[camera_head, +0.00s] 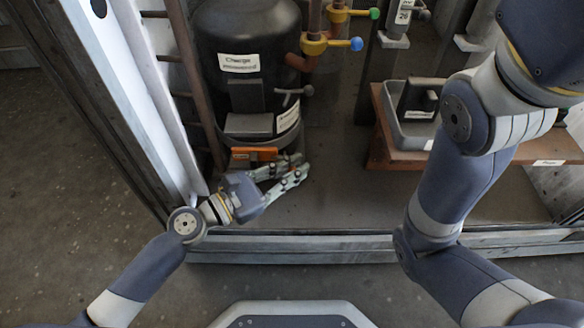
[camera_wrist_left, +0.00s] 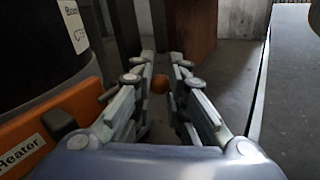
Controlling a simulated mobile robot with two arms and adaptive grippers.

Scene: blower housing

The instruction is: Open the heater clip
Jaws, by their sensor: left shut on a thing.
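The orange heater (camera_head: 252,153) sits at the foot of the black compressor. It also shows in the left wrist view (camera_wrist_left: 38,135) at the left, with a "Heater" label. An orange ball-shaped knob (camera_wrist_left: 159,84), which looks like the end of the heater clip, sits between the fingers of my left gripper (camera_wrist_left: 167,80). A short copper-coloured rod (camera_wrist_left: 108,92) runs from the heater side behind the left finger. In the head view my left gripper (camera_head: 290,172) is right beside the heater, low over the floor panel, shut on the knob. My right gripper is outside the view.
The black compressor (camera_head: 245,50) carries a "Charge recovered" label. Valves with blue (camera_head: 356,44) and green (camera_head: 374,13) handle ends stand right of it. A grey tray (camera_head: 402,132) rests on a brown shelf (camera_head: 470,160). The floor panel (camera_head: 345,200) right of my left gripper is clear.

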